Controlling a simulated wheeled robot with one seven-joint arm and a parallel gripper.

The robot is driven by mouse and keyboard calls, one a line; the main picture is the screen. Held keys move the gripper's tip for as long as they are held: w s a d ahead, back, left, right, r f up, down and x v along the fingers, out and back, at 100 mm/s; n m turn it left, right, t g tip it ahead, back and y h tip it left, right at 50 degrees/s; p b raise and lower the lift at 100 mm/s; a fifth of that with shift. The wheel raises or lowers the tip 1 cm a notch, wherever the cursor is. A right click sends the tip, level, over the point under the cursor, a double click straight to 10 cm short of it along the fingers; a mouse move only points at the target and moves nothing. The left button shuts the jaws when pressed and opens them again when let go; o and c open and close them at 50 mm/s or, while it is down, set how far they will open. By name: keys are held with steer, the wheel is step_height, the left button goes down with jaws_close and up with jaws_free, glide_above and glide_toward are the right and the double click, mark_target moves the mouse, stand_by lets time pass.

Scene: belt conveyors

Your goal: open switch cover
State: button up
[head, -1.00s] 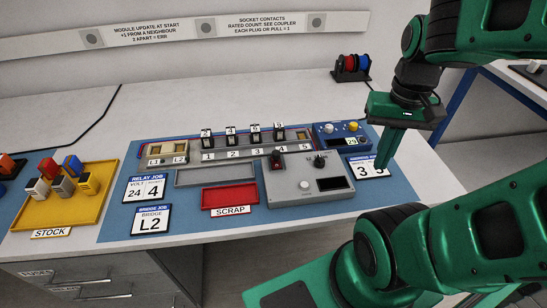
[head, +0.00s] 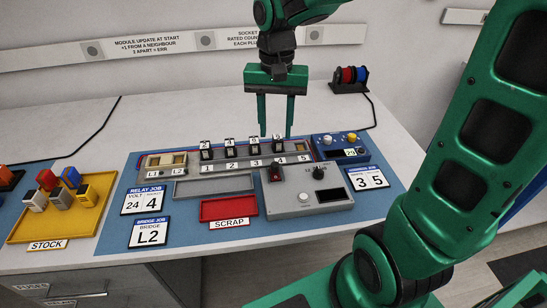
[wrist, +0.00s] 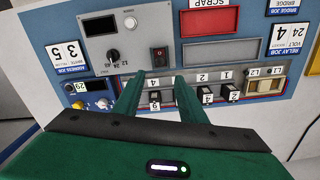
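The switch (head: 275,173) is a small dark block with red on it, at the upper left of the grey control panel (head: 330,199). Its cover is too small to make out as raised or lowered. In the wrist view the switch (wrist: 160,58) stands just beyond the fingertips, roughly in line with the gap between them. My gripper (head: 276,134) points down with its two green fingers apart and nothing between them. It is above the back of the module rack (head: 232,165), behind the switch, and apart from it. The wrist view also shows my gripper (wrist: 158,77) open.
Black modules (head: 230,148) stand upright in the rack near my fingers. A knob (head: 318,172) sits right of the switch. A blue box (head: 340,148) stands behind the panel. The red scrap tray (head: 228,208) and yellow stock tray (head: 62,222) lie to the left.

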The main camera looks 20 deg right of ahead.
mark_target(275, 163)
step_height(275, 163, down, 11)
steer(key=shift+r, duration=0.1)
stand_by(0.4)
steer(key=shift+c, duration=0.7)
jaws_close()
